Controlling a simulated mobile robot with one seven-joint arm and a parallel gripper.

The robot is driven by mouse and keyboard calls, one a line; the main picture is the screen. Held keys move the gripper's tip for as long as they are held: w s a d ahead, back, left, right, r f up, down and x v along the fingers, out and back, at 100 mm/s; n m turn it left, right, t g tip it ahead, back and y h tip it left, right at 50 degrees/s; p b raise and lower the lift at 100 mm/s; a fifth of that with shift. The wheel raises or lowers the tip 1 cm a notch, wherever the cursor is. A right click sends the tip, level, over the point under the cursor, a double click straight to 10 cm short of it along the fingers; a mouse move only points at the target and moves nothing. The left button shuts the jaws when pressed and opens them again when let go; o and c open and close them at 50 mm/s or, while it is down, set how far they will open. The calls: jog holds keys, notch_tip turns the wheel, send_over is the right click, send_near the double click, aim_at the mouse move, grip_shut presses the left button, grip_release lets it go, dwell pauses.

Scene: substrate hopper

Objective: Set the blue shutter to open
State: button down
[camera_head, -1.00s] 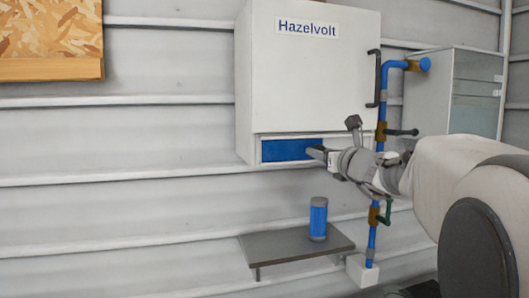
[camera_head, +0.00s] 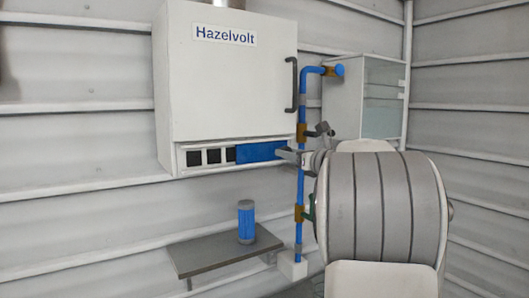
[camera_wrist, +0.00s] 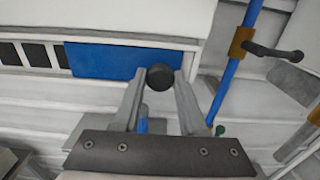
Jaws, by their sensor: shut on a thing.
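The blue shutter (camera_head: 262,152) sits at the right end of the slot under the white Hazelvolt cabinet (camera_head: 225,85). Several dark square openings (camera_head: 212,156) show uncovered to its left. In the wrist view the blue shutter (camera_wrist: 115,61) has a round black knob (camera_wrist: 160,74) at its right end. My gripper (camera_head: 288,154) is at that right end. In the wrist view its fingers (camera_wrist: 159,80) are on both sides of the knob, shut on it. My arm hides part of the wall to the right.
A blue pipe (camera_head: 300,175) with valve handles runs down just right of the cabinet, close to my gripper. A blue canister (camera_head: 246,222) stands on a grey shelf (camera_head: 205,258) below. A glass-fronted box (camera_head: 385,100) hangs at the right.

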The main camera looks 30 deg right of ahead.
jog(key=shift+d+r, duration=0.15)
jog(key=shift+d, duration=0.5)
jog(key=shift+c, duration=2.3)
grip_release()
jog(key=shift+d, duration=0.2)
jog(key=shift+a, duration=0.1)
jog(key=s+b, duration=0.3)
jog(key=s, duration=1.4)
jog(key=shift+s+d+b, duration=0.2)
jog(key=shift+d+b, duration=0.05)
jog(key=shift+b, duration=0.1)
